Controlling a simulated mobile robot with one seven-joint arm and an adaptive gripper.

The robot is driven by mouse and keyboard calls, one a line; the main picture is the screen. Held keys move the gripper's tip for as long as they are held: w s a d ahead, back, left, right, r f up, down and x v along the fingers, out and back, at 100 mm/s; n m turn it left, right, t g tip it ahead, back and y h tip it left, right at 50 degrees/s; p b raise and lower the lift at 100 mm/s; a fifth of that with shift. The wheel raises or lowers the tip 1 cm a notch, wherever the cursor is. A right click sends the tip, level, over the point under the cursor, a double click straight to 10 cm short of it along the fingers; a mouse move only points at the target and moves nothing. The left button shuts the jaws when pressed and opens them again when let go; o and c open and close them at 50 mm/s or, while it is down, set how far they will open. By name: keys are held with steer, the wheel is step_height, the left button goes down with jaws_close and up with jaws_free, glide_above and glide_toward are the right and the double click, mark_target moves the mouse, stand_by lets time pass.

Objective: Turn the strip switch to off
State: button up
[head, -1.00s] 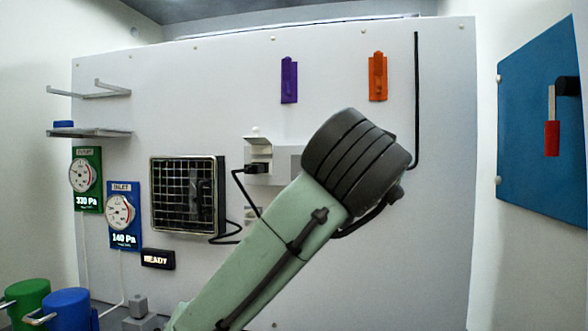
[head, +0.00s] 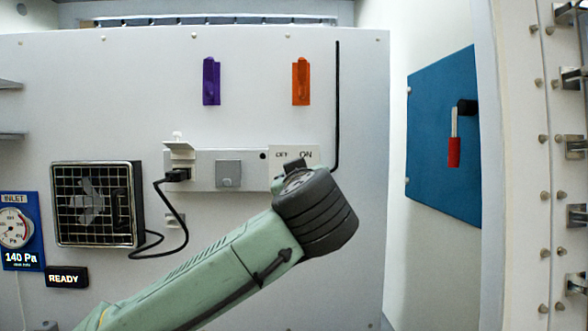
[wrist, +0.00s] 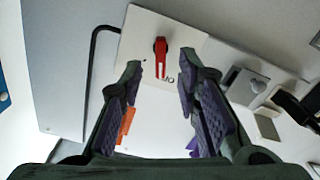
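The strip switch is a red lever (wrist: 161,60) with a dark pivot on a white plate (wrist: 190,32), in the wrist view. The lever points down the picture, beside small lettering that I cannot read clearly. In the head view, the plate (head: 308,156) bears OFF at left and ON at right; my arm hides its lower part. My gripper (wrist: 161,65) is open, with dark fingers and purple pads. In the wrist view its fingertips lie on either side of the lever, with visible gaps. I cannot tell the depth between them. The head view does not show the fingers.
The power strip (head: 204,183) carries a plug (head: 177,175) and cable left of the plate. Purple (head: 211,81) and orange (head: 301,82) fixtures are above. A black conduit (head: 337,100) runs down to the plate's right. A blue panel (head: 440,140) with a red handle is farther right.

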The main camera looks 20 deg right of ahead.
steer(key=shift+p+x, duration=0.5)
steer(key=shift+x, duration=1.35)
steer(key=shift+c, duration=0.5)
jaws_close()
